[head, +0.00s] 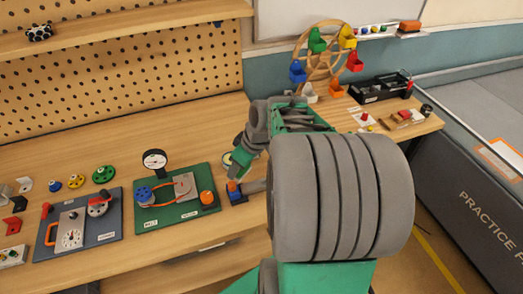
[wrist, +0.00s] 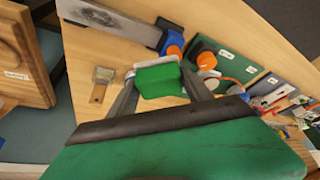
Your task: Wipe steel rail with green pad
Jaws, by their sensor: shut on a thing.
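The green pad (wrist: 158,80) is a small green block with a pale edge. It is between the two fingers of my gripper (wrist: 157,90), which is shut on it. The steel rail (wrist: 108,20) is a flat grey bar at the top of the wrist view, beyond the pad. A blue and orange clamp (wrist: 172,42) sits at its right end. In the head view only a short piece of the rail (head: 256,186) shows beside the clamp (head: 236,193); my arm hides the rest. I cannot tell whether the pad touches the bench.
A green board (head: 178,212) with a dial gauge (head: 154,160) lies left of the clamp, and a blue board (head: 78,240) further left. A small wooden-handled brush or scraper (wrist: 100,85) lies on the bench. A colourful wheel (head: 325,60) stands at the back.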

